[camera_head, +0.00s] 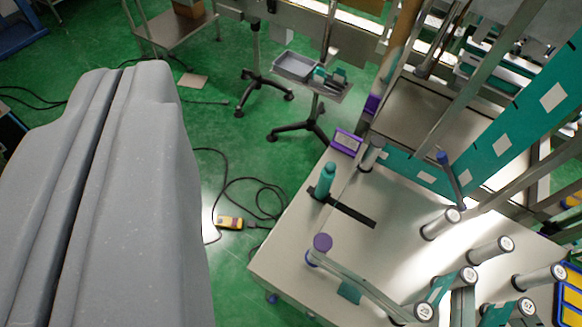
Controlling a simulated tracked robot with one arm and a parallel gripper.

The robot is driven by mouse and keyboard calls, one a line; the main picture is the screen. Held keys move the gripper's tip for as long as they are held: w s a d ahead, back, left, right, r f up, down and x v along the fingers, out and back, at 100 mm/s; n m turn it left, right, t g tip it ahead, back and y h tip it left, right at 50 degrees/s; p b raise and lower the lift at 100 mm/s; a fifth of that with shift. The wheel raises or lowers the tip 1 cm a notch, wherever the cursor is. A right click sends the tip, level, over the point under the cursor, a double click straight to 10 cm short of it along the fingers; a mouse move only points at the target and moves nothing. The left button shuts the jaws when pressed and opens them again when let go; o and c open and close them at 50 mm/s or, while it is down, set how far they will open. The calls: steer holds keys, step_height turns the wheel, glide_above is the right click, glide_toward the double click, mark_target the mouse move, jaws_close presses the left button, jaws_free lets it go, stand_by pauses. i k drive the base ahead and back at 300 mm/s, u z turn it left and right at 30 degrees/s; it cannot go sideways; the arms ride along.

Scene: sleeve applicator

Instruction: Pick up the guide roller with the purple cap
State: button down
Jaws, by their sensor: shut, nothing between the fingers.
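My gripper (121,78) fills the left of the view as two large grey fingers. They lie side by side, shut, with only a thin dark seam between them and nothing held. A guide roller with a round purple cap (322,242) stands on the near left part of the pale machine panel (285,262). It is to the right of my gripper and apart from it. The cap faces the camera and hides most of the roller's body. A teal and grey band runs from beside it toward the lower right.
Several metal rollers with white-faced ends (440,222) stand on the panel at right. A teal bottle-like part (324,182) stands near its left edge. A wheeled stand with a grey tray (296,66) is behind. A cable and yellow device (230,223) lie on the green floor.

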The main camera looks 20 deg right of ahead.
mark_target(323, 242)
steer(key=u, duration=0.6)
steer(key=k, duration=1.45)
steer(key=z, duration=0.65)
